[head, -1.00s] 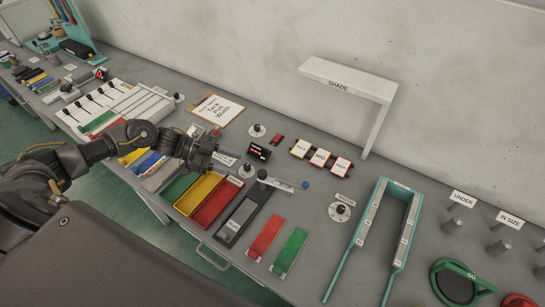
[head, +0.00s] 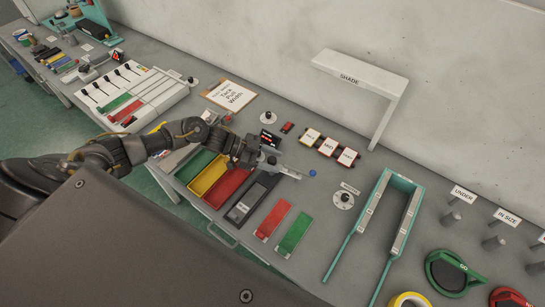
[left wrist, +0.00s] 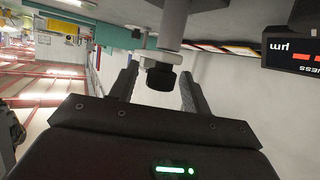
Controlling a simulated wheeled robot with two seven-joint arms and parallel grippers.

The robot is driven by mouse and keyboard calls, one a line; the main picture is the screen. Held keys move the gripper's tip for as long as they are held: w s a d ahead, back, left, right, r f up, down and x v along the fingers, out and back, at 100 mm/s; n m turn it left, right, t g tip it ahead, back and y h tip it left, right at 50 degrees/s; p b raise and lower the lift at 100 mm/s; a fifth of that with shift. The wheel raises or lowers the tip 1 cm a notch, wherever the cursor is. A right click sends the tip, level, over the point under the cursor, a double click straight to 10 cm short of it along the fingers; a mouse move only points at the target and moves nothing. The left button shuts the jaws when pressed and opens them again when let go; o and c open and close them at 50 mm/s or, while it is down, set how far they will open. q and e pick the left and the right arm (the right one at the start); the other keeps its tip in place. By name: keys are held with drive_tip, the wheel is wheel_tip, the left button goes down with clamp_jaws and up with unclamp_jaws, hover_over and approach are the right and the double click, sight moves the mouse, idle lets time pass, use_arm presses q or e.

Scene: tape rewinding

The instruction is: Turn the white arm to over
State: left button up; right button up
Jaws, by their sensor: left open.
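The pale, white-grey arm (head: 287,171) lies on the bench in the head view, pointing right, and its far end is near a small blue ball (head: 312,173). My left gripper (head: 260,161) is over the arm's left end and hides its pivot. In the left wrist view a black knob (left wrist: 161,78) below a grey post sits between the two open fingers of my left gripper (left wrist: 160,88), with a gap on both sides. I see no readable "over" label; the UNDER sign (head: 463,195) and IN SIZE sign (head: 507,217) stand at the right. My right gripper is not in view.
A black thickness display (head: 269,140) stands just behind my left gripper. Red, yellow and green trays (head: 228,190) and a dark block (head: 252,199) lie in front. A teal forked frame (head: 415,185) and a round dial (head: 343,201) are to the right. A white shade (head: 360,70) rises behind.

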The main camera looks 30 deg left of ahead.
use_arm(q)
clamp_jaws()
idle(0.4)
drive_tip(key=shift+f, duration=0.1)
